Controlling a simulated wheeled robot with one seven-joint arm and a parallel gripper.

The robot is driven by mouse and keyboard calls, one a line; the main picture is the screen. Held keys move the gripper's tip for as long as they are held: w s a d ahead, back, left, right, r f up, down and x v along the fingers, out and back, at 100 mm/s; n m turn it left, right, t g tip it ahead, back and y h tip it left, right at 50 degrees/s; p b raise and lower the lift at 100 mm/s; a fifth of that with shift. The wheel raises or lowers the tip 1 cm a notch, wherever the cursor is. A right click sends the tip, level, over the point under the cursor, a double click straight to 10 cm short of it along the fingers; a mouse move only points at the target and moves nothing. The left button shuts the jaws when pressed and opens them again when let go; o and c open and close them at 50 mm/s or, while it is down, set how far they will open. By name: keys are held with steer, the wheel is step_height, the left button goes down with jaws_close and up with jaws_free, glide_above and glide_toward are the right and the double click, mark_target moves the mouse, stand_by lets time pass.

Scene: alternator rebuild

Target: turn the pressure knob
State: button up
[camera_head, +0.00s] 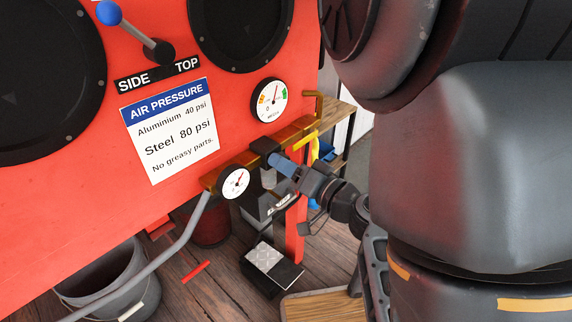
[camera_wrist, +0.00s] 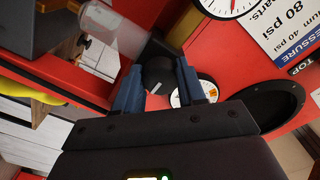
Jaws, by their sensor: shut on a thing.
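The black pressure knob (camera_head: 264,146) sits on the brass regulator line (camera_head: 292,134) on the red cabinet's lower edge. My gripper (camera_head: 281,160) reaches it from the lower right with its blue fingers. In the wrist view, the dark knob (camera_wrist: 158,73) with a pale mark lies between the two blue fingers of my gripper (camera_wrist: 160,88), which are shut on it. A small white gauge (camera_head: 235,182) sits left of the knob, and a larger gauge (camera_head: 268,100) sits above it. The fingers hide part of the knob in the head view.
The red cabinet (camera_head: 60,205) carries an air pressure sign (camera_head: 172,130) and a blue-ball lever (camera_head: 109,13). A grey hose (camera_head: 180,250) runs below the small gauge. A bucket (camera_head: 105,285) and a pedal (camera_head: 272,268) stand on the wooden floor.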

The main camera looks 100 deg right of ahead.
steer(key=o, duration=1.1)
steer(key=shift+c, duration=0.2)
steer(key=b+v, duration=0.1)
steer(key=v, duration=0.6)
steer(key=shift+s+a, duration=0.25)
steer(key=shift+a, duration=0.1)
